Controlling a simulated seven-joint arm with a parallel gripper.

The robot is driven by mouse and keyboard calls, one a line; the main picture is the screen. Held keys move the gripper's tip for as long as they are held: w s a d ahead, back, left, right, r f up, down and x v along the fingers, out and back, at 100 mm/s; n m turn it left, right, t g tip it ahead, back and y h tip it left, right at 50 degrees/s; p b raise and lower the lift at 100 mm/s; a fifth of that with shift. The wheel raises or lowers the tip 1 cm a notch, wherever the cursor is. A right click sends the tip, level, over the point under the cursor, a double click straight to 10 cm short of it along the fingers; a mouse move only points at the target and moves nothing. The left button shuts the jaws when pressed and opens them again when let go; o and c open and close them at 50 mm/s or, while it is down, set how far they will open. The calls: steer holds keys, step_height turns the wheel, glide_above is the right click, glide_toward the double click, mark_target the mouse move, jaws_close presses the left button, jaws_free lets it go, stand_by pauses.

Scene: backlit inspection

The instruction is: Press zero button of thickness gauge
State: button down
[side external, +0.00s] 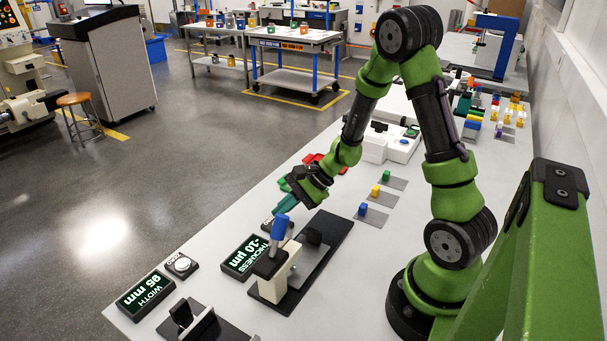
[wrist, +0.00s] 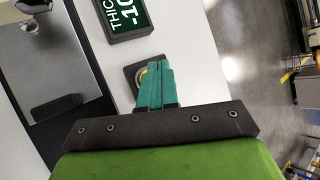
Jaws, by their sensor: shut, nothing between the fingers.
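The thickness gauge has a cream body (side external: 274,287) with a blue lever handle (side external: 280,227) on a dark base plate. Its display (side external: 245,257) reads "-10 µm THICKNESS" in the side view, and part of the display shows in the wrist view (wrist: 127,14). The zero button's dark square housing (wrist: 131,76) lies on the table just beyond the display, and a yellowish edge shows beside the fingers. My gripper (wrist: 155,62) is shut and empty, its teal fingertips over the housing and hiding most of the button. I cannot tell whether they touch it.
Red parts (side external: 325,160) lie behind my gripper. Small green, yellow and blue blocks on grey plates stand right of it. The table's left edge is close.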

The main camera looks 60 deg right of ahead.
steer(key=shift+f, duration=0.1)
steer(key=shift+f, duration=0.35)
steer(key=shift+f, duration=0.35)
stand_by(0.7)
steer(key=shift+r, duration=0.8)
steer(key=shift+r, duration=2.5)
